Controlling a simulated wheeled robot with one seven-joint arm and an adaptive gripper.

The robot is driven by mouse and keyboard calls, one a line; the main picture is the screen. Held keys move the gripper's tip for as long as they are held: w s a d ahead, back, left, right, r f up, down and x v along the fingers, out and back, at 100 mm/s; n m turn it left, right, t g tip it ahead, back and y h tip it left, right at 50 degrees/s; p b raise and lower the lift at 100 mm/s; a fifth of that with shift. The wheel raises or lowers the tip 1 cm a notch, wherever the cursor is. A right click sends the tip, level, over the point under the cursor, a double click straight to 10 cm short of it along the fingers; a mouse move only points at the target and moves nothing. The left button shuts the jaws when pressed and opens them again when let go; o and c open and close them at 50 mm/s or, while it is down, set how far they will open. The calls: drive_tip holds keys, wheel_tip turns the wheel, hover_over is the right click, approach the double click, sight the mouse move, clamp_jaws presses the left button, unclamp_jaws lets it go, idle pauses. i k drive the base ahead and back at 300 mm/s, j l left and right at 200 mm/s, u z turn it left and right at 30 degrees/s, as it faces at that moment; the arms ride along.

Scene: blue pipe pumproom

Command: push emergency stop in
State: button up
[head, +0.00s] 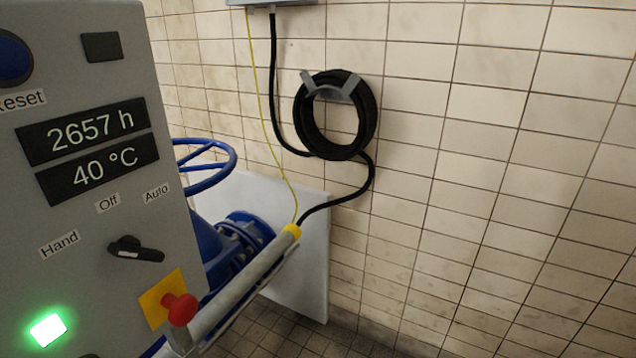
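The emergency stop is a red mushroom button (181,309) on a yellow square plate (168,297). It sits at the lower right of the grey control panel (185,225), at the left of the head view. The red head stands out from the plate on a short stem. My gripper is not in the head view, so its place relative to the button cannot be told.
The panel also has a black rotary switch (136,250), a lit green button (48,330), a blue button (12,58) and displays (87,131). Behind it are a blue handwheel (232,165), a grey pipe (245,285) and a coiled black hose (365,115) on the tiled wall.

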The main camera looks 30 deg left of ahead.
sight(182, 309)
drive_tip(key=l+u, duration=0.1)
drive_tip(key=u, duration=0.35)
drive_tip(key=l+u, duration=0.1)
drive_tip(key=u, duration=0.85)
drive_tip(key=i+j+u, duration=0.35)
drive_tip(key=u, duration=0.15)
drive_tip(key=z, duration=0.4)
